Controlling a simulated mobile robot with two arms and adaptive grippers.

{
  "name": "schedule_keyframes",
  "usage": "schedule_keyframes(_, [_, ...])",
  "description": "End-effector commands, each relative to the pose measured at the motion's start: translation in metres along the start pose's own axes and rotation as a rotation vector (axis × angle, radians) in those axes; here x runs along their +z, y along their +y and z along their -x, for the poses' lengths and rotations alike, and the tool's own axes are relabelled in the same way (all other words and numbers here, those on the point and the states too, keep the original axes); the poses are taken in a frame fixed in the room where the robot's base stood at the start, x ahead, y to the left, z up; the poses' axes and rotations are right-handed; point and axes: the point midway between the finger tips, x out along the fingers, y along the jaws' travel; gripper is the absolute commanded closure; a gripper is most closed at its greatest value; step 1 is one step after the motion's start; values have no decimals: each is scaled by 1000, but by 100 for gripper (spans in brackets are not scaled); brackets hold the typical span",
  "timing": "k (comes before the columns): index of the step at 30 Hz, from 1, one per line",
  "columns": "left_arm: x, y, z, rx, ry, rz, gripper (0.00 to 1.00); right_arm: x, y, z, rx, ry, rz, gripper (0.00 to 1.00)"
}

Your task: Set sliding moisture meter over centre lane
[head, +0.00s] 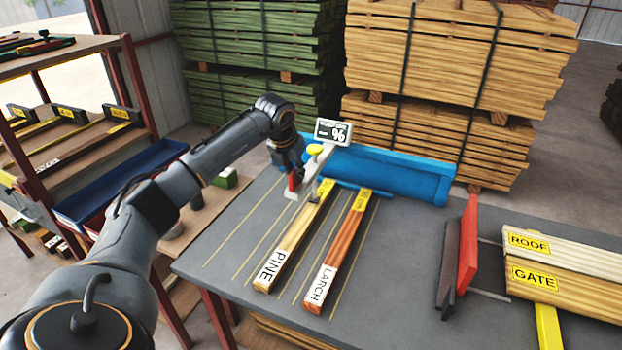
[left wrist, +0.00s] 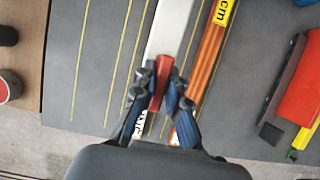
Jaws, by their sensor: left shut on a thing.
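The moisture meter is a pale grey bar (left wrist: 170,32) with a display (head: 333,132) reading "-- %", a yellow knob (head: 315,150) and a red handle (head: 293,181). It stands at the far side of the grey table, by the far end of the PINE board (head: 290,242). My left gripper (left wrist: 160,90) is shut on the red handle, which shows between its fingers in the left wrist view. The LARCH board (head: 337,250) lies to the right of the pine. The bar hides much of the pine in the left wrist view. My right gripper is not in view.
Yellow lines (head: 237,235) mark lanes on the table (head: 215,278); the left lanes are bare. A blue trough (head: 390,175) runs along the back. A red upright plate (head: 468,245) and boards marked ROOF (head: 560,247) and GATE (head: 570,287) are at the right.

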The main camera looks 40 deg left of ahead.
Motion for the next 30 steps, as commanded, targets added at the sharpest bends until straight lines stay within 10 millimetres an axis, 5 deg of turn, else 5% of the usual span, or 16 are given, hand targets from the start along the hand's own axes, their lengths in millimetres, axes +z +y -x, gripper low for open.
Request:
schedule_keyframes(8, [1,0,1,0,-2,0,100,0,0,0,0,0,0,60])
schedule_keyframes(9, [1,0,1,0,-2,0,79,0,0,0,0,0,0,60])
schedule_keyframes(12, [1,0,1,0,-2,0,64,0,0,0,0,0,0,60])
schedule_keyframes(23, [1,0,6,0,-2,-1,64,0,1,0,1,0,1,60])
schedule_keyframes(30, [2,1,48,0,-6,-2,64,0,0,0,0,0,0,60])
